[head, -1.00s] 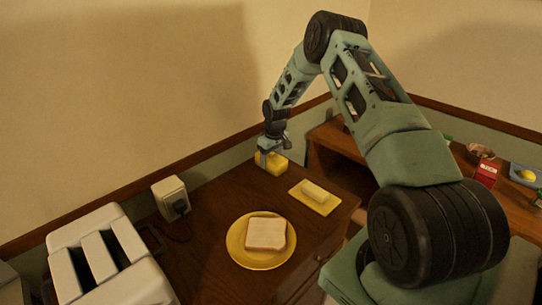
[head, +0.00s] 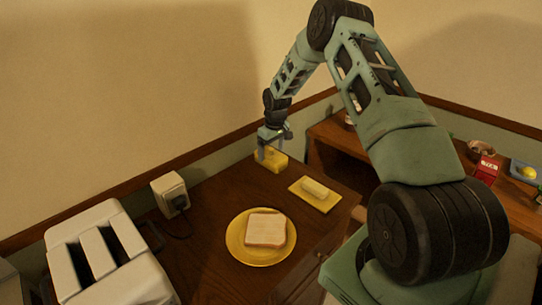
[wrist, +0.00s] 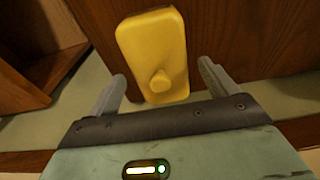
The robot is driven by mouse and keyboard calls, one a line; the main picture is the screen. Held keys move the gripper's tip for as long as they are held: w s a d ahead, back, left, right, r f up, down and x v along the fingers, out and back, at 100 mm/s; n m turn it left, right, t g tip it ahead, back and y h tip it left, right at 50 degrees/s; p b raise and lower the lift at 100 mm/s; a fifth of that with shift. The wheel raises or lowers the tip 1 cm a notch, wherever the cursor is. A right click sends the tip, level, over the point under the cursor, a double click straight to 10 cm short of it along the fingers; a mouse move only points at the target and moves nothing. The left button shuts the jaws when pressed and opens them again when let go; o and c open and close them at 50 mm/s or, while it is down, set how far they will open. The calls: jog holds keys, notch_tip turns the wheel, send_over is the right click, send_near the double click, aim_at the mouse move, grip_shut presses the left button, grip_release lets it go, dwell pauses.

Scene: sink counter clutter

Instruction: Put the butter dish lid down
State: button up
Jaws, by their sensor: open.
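The yellow butter dish lid (head: 272,160) rests on the wooden counter near the wall. In the wrist view the lid (wrist: 152,50) shows its top with a round knob. My gripper (head: 271,153) is open just above the lid; in the wrist view its two fingers (wrist: 160,88) stand apart on either side, with clear gaps to the knob. The yellow butter dish base (head: 315,194) holds a pale block of butter (head: 315,189), to the right of the lid.
A yellow plate (head: 238,252) with a slice of bread (head: 266,229) lies in front. A white toaster (head: 105,255) stands at the left, near a wall socket box (head: 170,192). A lower wooden shelf (head: 335,135) with several items is at the right.

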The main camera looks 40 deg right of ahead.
aim_at(274, 155)
notch_tip(274, 155, up, 10)
jog(key=s+f+b, duration=0.1)
jog(key=b, duration=0.1)
jog(key=s+a+r+n, duration=0.1)
jog(key=s+a+r, duration=0.2)
jog(key=a, duration=0.7)
jog(key=s+a+r+n+y, duration=0.1)
jog(key=s+a+r, duration=0.25)
jog(key=a, duration=0.65)
jog(key=s+a+r+n, duration=0.2)
jog(key=s+a, duration=0.1)
jog(key=a, duration=0.7)
jog(key=s+a+r+n+g, duration=0.1)
jog(key=s+a+r, duration=0.1)
jog(key=s+a, duration=0.9)
jog(key=s+n, duration=0.2)
jog(key=s, duration=1.5)
jog(key=shift+s+f, duration=0.2)
jog(key=shift+f, duration=0.15)
jog(key=shift+f+b, duration=0.95)
